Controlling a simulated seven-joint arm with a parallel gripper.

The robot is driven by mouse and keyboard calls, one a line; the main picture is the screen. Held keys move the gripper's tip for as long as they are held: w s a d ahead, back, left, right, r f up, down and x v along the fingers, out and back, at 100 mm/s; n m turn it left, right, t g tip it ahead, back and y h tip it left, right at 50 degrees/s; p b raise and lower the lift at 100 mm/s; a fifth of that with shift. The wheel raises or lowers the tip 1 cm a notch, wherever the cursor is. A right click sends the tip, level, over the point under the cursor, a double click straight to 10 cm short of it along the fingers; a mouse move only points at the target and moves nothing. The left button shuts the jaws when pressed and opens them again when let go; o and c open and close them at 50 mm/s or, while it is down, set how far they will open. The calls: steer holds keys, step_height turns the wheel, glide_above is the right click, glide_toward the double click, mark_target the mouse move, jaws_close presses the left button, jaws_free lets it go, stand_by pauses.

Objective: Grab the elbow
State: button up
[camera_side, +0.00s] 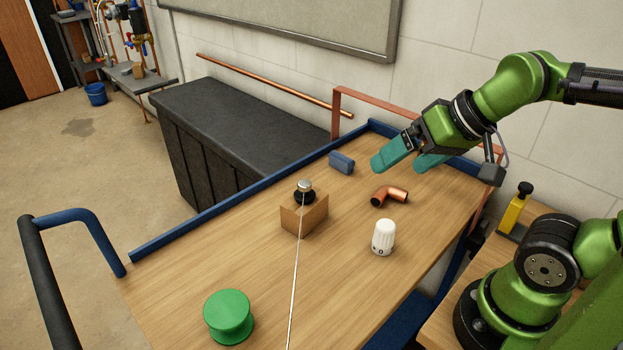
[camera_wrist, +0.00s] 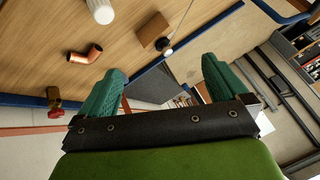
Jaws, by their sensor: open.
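The copper elbow (camera_side: 390,195) lies on the wooden top of the trolley, to the right of its middle in the side view. It also shows at the upper left in the wrist view (camera_wrist: 86,55). My gripper (camera_side: 404,160) is open, with teal fingers, and is above the back right part of the trolley. It is higher than the elbow and apart from it. In the wrist view the two fingers (camera_wrist: 162,75) stand wide apart with nothing between them, and the elbow lies outside them, beyond the left finger.
A white radiator valve head (camera_side: 383,237) stands in front of the elbow. A wooden block (camera_side: 304,215) with a dark, metal-topped piece is to its left. Blue rails (camera_side: 240,205) edge the trolley.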

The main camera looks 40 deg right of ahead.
stand_by(0.4)
steer(key=n+g+h, duration=0.2)
steer(key=n+g, duration=0.5)
glide_above(388, 191)
step_height(388, 191, down, 7)
step_height(388, 191, down, 11)
steer(key=shift+s+a+r, duration=0.1)
steer(key=shift+r, duration=0.05)
steer(key=shift+f, duration=3)
steer(key=shift+c, duration=0.5)
